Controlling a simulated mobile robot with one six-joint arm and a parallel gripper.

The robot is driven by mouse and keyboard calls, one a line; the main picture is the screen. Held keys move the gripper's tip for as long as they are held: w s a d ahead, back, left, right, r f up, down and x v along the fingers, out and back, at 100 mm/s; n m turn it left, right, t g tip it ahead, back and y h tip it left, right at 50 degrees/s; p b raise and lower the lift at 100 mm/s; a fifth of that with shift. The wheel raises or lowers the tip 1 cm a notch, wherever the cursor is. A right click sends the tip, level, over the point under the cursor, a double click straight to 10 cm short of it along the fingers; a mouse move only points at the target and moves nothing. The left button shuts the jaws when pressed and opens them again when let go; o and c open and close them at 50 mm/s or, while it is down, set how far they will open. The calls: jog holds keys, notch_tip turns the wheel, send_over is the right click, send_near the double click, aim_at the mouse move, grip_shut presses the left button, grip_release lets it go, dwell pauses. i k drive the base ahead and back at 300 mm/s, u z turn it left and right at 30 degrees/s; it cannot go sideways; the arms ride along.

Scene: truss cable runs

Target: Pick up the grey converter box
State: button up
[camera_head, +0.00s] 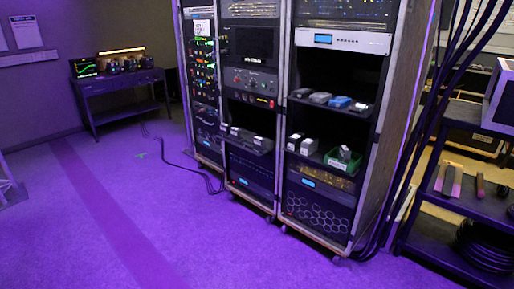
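Small boxes sit in a row on the upper shelf (328,107) of the right rack. Either grey one could be the grey converter box; I cannot tell which from here. More small grey and pale boxes (308,146) stand on the lower shelf, beside a green bin (341,164) with a grey item in it. My gripper is not in view.
Three equipment racks stand side by side, the right one (390,110) on casters. Black cables (412,165) hang along its right side. A dark shelf unit (465,203) with tools stands at the right edge. A table (120,85) is at the back left. The purple-lit floor (130,210) in front is mostly clear.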

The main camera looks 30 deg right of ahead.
aim_at(259, 142)
jog(key=u, duration=0.45)
jog(key=i, duration=0.95)
jog(key=u, duration=0.65)
jog(key=i, duration=1.55)
jog(key=z, duration=0.65)
jog(key=i, duration=0.65)
jog(key=z, duration=0.7)
jog(key=i, duration=0.45)
jog(key=z, duration=0.25)
